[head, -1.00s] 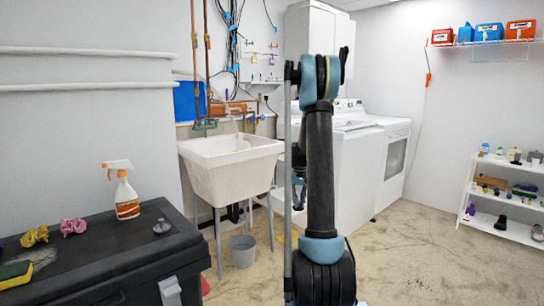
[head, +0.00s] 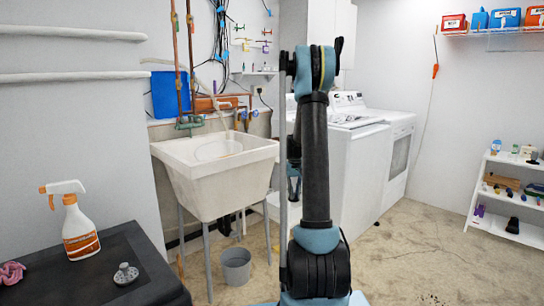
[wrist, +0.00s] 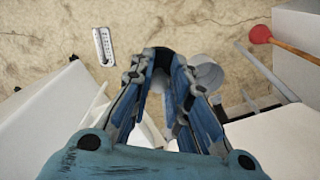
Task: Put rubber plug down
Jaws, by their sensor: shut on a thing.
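My gripper (wrist: 163,60) is shut on a small dark thing at its fingertips, seen in the wrist view. This dark thing is taken to be the rubber plug (wrist: 162,54); the fingers hide most of it and its shape is unclear. The gripper hangs over the floor, with the grey bucket (wrist: 205,74) beyond the fingers. In the head view my arm stands upright in the middle and largely hides the gripper.
A black chest (head: 95,290) at lower left bears a spray bottle (head: 80,232), a grey round stopper-like piece (head: 125,273) and a pink crumpled thing (head: 11,272). A white sink (head: 215,180) stands behind. Washers (head: 355,165) and a white shelf (head: 505,195) are right. A plunger (wrist: 260,34) lies on the floor.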

